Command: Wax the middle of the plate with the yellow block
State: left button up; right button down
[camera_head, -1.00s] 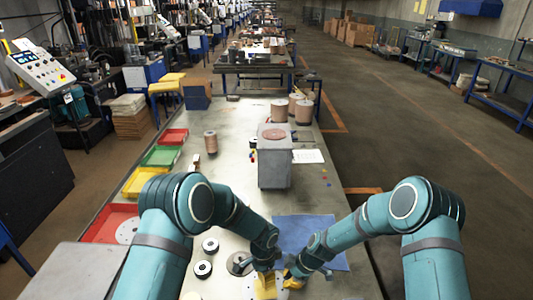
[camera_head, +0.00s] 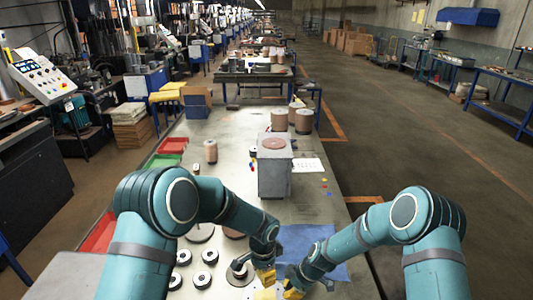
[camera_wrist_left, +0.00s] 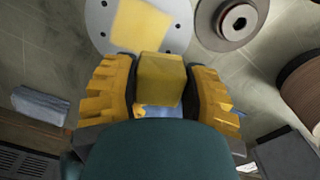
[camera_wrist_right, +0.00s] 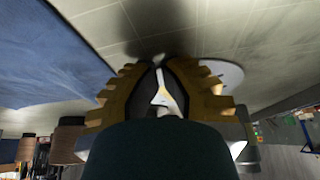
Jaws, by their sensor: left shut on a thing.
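My left gripper (camera_wrist_left: 160,90) is shut on the yellow block (camera_wrist_left: 160,78), which sits between its fingers. A round white plate (camera_wrist_left: 180,35) with small holes lies beyond the block in the left wrist view. A yellow square patch (camera_wrist_left: 141,25) covers its middle. Whether the block touches the plate is unclear. In the head view the left gripper (camera_head: 265,275) is just above the patch (camera_head: 265,295) at the bottom edge. My right gripper (camera_head: 293,289) is low beside it on the right. In the right wrist view its fingertips (camera_wrist_right: 158,65) are close together, with a pale plate edge (camera_wrist_right: 222,74) behind one finger.
A grey disc with a dark hub (camera_head: 240,274) lies left of the left gripper, near several black-and-white rings (camera_head: 203,279). A blue cloth (camera_head: 310,240) lies behind the right gripper. A grey box-shaped stand (camera_head: 274,178) and brown cylinders (camera_head: 304,121) stand farther back.

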pick_arm(q)
jog(key=shift+r, duration=0.3)
